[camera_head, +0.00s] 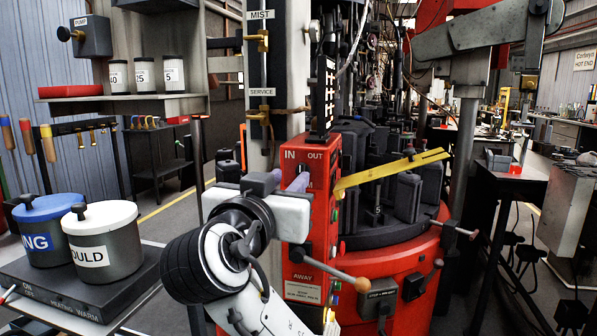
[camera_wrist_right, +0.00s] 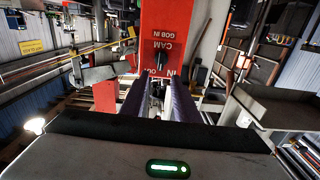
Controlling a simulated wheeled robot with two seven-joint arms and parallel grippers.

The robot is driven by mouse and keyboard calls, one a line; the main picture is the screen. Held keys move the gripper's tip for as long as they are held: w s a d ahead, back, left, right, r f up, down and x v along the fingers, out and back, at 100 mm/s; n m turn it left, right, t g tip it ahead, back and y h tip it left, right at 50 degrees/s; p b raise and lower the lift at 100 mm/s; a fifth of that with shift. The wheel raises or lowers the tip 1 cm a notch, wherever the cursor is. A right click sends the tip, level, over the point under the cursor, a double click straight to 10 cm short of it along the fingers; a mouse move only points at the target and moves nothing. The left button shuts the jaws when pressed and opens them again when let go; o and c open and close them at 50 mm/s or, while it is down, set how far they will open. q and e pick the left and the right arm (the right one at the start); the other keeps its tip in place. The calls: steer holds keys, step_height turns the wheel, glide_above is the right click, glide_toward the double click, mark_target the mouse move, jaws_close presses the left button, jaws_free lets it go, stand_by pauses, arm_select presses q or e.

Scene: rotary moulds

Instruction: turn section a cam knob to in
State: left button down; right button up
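A red control panel (camera_head: 306,215) stands upright at the centre of the head view, with IN and OUT lettered at its top. In the right wrist view the same red panel (camera_wrist_right: 165,20) appears upside down with the words CAM and GOB IN. A small black cam knob (camera_wrist_right: 162,60) sits on it just beyond my fingertips; its pointing direction is too small to tell. My right gripper (camera_wrist_right: 157,82) has its two dark fingers apart with a gap between them, facing the panel. My left gripper is not in view.
A ball-ended lever (camera_head: 335,272) juts from the lower panel. A yellow bar (camera_head: 392,169) crosses right of it, over the red round machine (camera_head: 395,245) with dark moulds. A grey post (camera_head: 262,90) stands behind. Two lidded pots (camera_head: 100,240) stand at left.

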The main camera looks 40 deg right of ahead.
mark_target(300, 168)
steer(key=x, duration=0.7)
steer(key=shift+w+d, duration=0.2)
steer(key=shift+w, duration=0.05)
